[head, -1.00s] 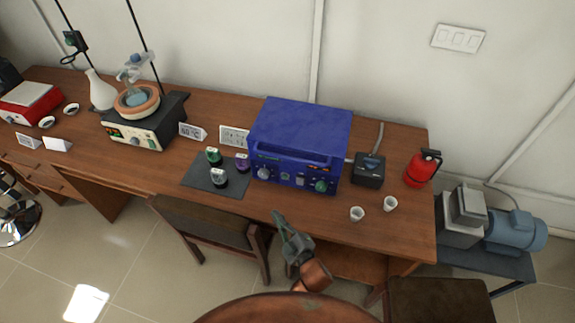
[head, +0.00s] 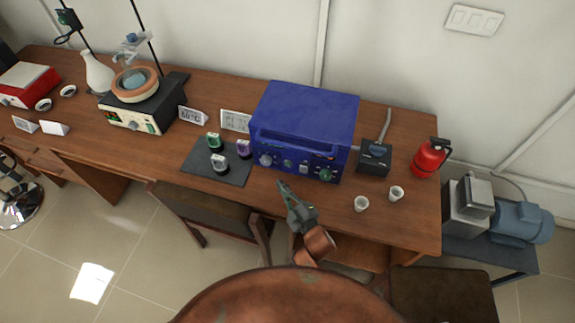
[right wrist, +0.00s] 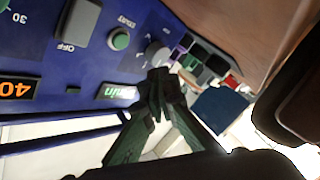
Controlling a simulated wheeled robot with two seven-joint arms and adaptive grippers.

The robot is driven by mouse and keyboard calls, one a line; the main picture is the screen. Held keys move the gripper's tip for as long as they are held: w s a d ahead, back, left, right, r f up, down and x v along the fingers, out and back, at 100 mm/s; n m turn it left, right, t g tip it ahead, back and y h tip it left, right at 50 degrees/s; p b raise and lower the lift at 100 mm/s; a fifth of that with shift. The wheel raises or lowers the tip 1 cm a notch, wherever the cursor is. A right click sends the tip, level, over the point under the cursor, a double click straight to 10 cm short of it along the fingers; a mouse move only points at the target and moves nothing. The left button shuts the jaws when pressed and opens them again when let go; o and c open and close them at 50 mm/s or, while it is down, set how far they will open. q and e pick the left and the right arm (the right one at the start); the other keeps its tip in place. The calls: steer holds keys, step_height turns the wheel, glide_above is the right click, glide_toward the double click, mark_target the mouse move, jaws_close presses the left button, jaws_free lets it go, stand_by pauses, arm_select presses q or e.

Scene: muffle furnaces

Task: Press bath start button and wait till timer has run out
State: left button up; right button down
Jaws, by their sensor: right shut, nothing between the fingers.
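The blue box-shaped unit (head: 305,112) stands on the wooden table, its knobbed front panel facing me. In the right wrist view its panel (right wrist: 45,55) shows upside down, with a round green button (right wrist: 120,40) marked START, a grey switch (right wrist: 80,22) marked OFF, a grey knob (right wrist: 157,52), an orange "40" display (right wrist: 18,90) and a "min" display (right wrist: 118,91). My right gripper (head: 282,186) is shut and empty, its tips just in front of the panel's lower edge. In the right wrist view its closed fingertips (right wrist: 158,84) appear near the knob; contact cannot be told. My left gripper is out of view.
A dark mat (head: 190,168) with several small bottles lies left of the unit. A chair (head: 205,212) is tucked under the table's front edge.

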mark_target(288, 164)
steer(key=w, duration=0.1)
steer(key=w+d, duration=0.1)
steer(key=w, duration=0.1)
steer(key=shift+w+b, duration=0.3)
steer(key=shift+b, duration=0.05)
steer(key=shift+w+d, duration=0.3)
steer(key=shift+w, duration=0.6)
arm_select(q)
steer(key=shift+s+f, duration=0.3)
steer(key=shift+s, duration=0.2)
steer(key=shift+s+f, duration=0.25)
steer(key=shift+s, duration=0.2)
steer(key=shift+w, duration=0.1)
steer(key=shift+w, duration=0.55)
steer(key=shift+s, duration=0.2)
arm_select(e)
steer(key=shift+w, duration=0.2)
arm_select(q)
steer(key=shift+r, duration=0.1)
arm_select(e)
steer(key=shift+w+d, duration=0.15)
steer(key=shift+w, duration=0.1)
